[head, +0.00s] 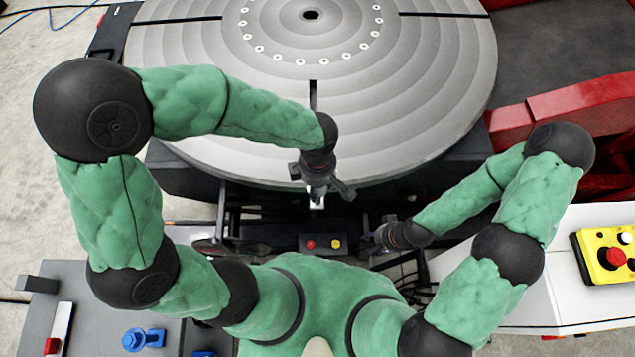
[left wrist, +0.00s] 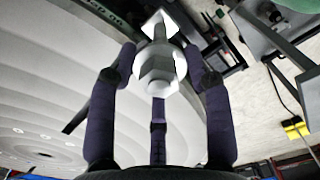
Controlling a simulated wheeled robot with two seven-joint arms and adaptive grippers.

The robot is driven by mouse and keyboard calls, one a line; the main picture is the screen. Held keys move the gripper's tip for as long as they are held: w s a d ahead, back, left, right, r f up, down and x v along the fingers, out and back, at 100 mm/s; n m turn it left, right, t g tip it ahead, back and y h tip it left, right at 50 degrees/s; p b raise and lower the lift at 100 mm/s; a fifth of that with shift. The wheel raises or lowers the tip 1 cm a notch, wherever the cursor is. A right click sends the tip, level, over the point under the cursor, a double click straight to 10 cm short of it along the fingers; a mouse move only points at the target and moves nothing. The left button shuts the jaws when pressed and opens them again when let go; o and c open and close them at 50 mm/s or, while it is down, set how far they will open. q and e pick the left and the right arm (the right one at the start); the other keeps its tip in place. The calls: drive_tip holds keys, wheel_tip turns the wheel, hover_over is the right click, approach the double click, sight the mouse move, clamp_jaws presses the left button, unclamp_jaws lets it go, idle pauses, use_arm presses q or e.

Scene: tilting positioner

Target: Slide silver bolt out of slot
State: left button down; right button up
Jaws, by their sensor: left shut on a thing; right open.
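The silver bolt (left wrist: 157,68) is between the fingers of my left gripper (left wrist: 160,75) in the left wrist view, its hex nut and square end showing. In the head view a small bright part of the bolt (head: 316,204) shows below my left gripper (head: 320,187), just off the near rim of the grey round table (head: 440,85). The gripper is shut on the bolt. A dark radial slot (head: 313,92) runs in the table toward this rim; the arm hides its near part. It also shows in the left wrist view (left wrist: 76,121). My right gripper (head: 383,238) is open and empty, apart from the table.
A grey bench with a blue fitting (head: 143,340) is at lower left. A white surface at right carries a yellow box with a red button (head: 610,256). Red machine parts (head: 580,103) stand right.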

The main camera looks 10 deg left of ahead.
use_arm(q)
drive_tip(key=shift+r+p, duration=1.95)
drive_tip(key=shift+r, duration=1.5)
drive_tip(key=shift+w+f, duration=0.1)
